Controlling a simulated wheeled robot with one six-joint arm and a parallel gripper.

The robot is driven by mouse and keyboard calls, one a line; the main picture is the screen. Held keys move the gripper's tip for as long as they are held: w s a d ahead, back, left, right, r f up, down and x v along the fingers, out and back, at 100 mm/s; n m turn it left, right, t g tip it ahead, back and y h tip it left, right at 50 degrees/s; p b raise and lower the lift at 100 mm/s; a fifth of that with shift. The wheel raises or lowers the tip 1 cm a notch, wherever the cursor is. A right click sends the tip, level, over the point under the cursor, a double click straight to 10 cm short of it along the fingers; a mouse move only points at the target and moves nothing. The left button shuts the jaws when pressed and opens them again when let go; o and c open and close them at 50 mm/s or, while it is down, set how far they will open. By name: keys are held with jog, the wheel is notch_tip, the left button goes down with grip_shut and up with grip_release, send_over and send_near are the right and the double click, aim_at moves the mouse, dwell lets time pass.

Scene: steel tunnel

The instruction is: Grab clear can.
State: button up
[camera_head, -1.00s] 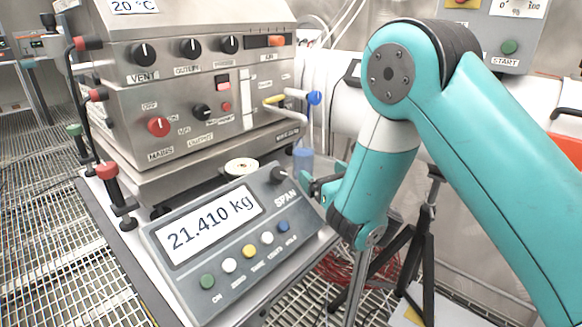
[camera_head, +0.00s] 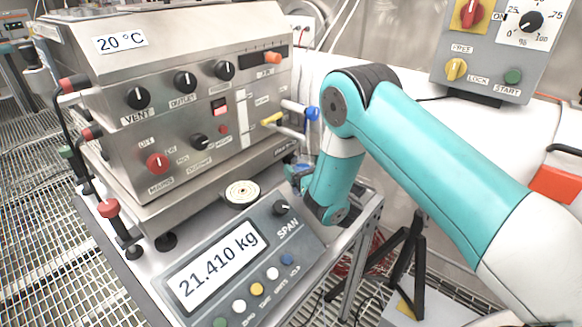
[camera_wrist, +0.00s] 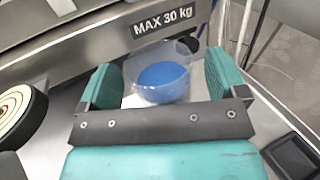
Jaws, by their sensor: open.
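The clear can (camera_wrist: 150,58), a see-through cup with blue inside, stands between the two teal fingers of my gripper (camera_wrist: 163,76) in the wrist view. The fingers are open, one on each side of the can, with a gap visible at least on the left. In the head view my gripper (camera_head: 298,174) is low beside the steel machine, at the back right corner of the scale's bench. The can is largely hidden there by the gripper and arm.
A steel machine (camera_head: 190,115) with knobs stands behind the can; its edge carries a MAX 30 kg label (camera_wrist: 163,19). A scale display (camera_head: 215,265) reads 21.410 kg. A round cream disc (camera_head: 242,191) sits left of the gripper. A black tripod (camera_head: 405,255) stands right.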

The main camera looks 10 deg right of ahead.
jog(key=shift+w+d+r+p, duration=0.15)
jog(key=shift+w+p, duration=0.3)
jog(key=shift+w, duration=0.2)
jog(key=shift+a, duration=0.25)
jog(key=shift+c, duration=1.2)
jog(key=shift+a, duration=0.1)
jog(key=c, duration=0.9)
jog(key=shift+c, duration=0.2)
